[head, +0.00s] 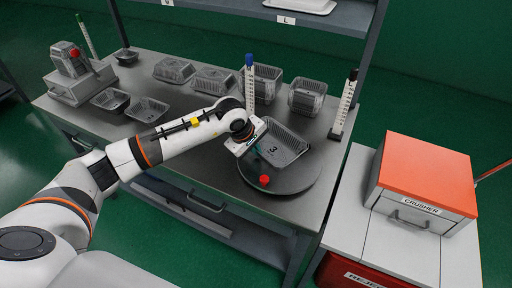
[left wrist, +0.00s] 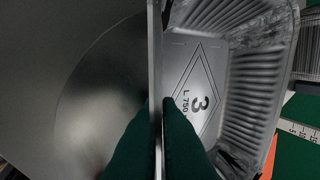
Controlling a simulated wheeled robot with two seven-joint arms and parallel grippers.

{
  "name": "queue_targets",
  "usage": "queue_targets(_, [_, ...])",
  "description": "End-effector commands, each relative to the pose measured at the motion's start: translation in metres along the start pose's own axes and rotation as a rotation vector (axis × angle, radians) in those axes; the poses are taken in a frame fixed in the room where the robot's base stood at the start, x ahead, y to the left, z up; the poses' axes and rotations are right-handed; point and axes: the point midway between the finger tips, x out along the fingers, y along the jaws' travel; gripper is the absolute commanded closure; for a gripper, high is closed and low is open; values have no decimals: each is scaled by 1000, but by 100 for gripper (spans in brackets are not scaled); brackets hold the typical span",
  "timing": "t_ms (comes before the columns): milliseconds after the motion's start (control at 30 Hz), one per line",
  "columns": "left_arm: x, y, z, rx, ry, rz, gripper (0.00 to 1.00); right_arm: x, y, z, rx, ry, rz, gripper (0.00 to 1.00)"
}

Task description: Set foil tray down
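The foil tray (head: 290,136) is a ribbed silver tray with a diamond label marked 3 on its floor. It is over the dark round plate (head: 300,180) on the bench. My left gripper (head: 257,146) is at the tray's left side. In the left wrist view its green fingertips (left wrist: 160,105) are on both sides of the tray's thin near wall (left wrist: 155,50), closed on it. The tray's interior (left wrist: 195,75) faces the camera to the right. Whether the tray's underside touches the plate cannot be told. My right gripper is out of view.
A red knob (head: 264,180) sits at the plate's front edge. Several other foil trays (head: 175,70) stand along the bench's back and left. Marked posts (head: 249,85) and (head: 344,105) rise behind and right. An orange-topped crusher (head: 425,170) stands at right.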

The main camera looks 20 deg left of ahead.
Motion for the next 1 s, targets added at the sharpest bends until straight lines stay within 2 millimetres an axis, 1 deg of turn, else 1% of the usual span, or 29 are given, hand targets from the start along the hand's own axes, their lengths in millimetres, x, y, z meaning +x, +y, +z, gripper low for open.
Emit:
queue_targets(167, [0,-1,0,0,0,-2,100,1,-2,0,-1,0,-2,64])
queue_targets(300, [4,1,0,0,0,-2,100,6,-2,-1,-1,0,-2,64])
queue_targets(400, [2,0,0,0,0,-2,82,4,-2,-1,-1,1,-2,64])
queue_targets(433, [2,0,0,0,0,-2,77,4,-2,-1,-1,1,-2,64])
queue_targets(467, [2,0,0,0,0,-2,74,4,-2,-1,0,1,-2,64])
queue_targets(733, [1,0,0,-1,0,-2,74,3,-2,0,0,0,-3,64])
queue_targets(800, [-3,-2,0,-1,0,-2,74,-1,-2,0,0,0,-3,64])
queue_targets(867, [-6,-1,1,0,-1,-4,74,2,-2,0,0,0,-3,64])
queue_targets(1000, [-30,-1,1,2,-3,-7,74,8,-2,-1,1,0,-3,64])
